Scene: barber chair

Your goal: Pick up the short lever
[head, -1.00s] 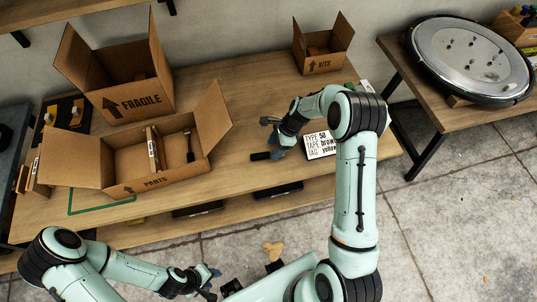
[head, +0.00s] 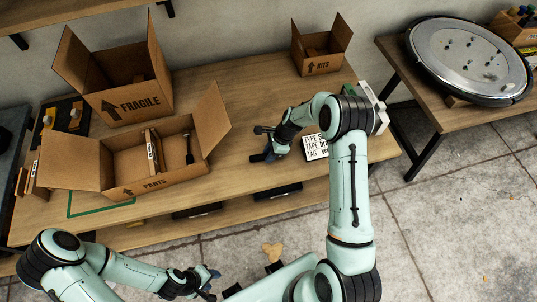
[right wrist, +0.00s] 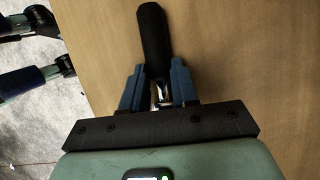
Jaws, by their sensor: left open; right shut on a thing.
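The short lever (right wrist: 152,40) has a black grip and a short metal shank. In the right wrist view, the blue fingers of my right gripper (right wrist: 158,88) are closed around the shank, with the black grip pointing away beyond them. In the head view my right gripper (head: 266,150) is low over the middle of the table, and the lever is mostly hidden there. I cannot tell whether it still touches the table. My left gripper (head: 207,284) is open and empty, in front of the table. A second dark lever (head: 189,149) stands in the PARTS box (head: 150,185).
The FRAGILE box (head: 140,100) stands behind the PARTS box; a small KITS box (head: 322,64) is at the back. A printed card (head: 314,147) lies right of my right gripper. Green tape (head: 100,211) marks the table's front left. A round disc (head: 470,60) rests on the right table.

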